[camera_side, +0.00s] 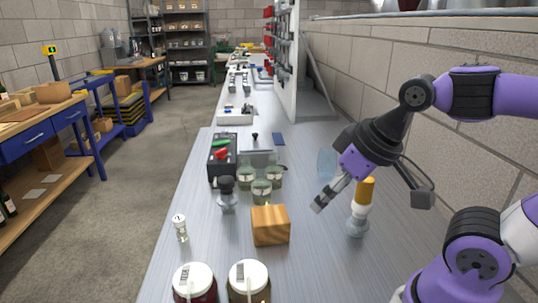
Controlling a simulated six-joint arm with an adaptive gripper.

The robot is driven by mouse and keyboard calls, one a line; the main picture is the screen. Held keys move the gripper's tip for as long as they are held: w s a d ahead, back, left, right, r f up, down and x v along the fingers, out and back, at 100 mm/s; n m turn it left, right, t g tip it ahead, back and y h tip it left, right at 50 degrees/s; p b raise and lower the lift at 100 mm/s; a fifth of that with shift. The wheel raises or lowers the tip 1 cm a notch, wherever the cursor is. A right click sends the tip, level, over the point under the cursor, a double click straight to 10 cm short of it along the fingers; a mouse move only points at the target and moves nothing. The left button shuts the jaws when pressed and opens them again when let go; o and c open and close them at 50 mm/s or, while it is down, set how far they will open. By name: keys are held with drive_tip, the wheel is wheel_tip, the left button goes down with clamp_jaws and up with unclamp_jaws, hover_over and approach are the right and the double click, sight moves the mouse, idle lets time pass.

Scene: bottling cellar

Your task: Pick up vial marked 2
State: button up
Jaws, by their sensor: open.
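A small clear vial (181,229) with a white cap stands upright on the left part of the bench. It carries a dark mark, but I cannot read it as a 2 with certainty. No other vial with a readable 2 shows. My gripper (319,204) is open and empty, pointing down and left above the bench. It is well to the right of the vial and apart from it, on the far side of a wooden block (270,225).
Two white-lidded jars (193,281) (249,279) stand at the front. A dark-topped glass piece (227,194), several greenish glass pots (262,191) and a black switch box (222,157) stand behind the block. An orange-and-white item (362,205) stands near my gripper. Bench around the vial is clear.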

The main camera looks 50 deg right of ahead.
drive_tip(key=w+a+r, duration=0.2)
drive_tip(key=w, duration=0.6)
drive_tip(key=n+g+y, duration=0.1)
drive_tip(key=n, duration=0.1)
approach(182, 220)
drive_tip(key=x, duration=0.6)
drive_tip(key=shift+w+d, duration=0.1)
drive_tip(key=shift+d, duration=0.15)
drive_tip(key=x, duration=0.5)
drive_tip(key=shift+a+f, duration=0.2)
clamp_jaws()
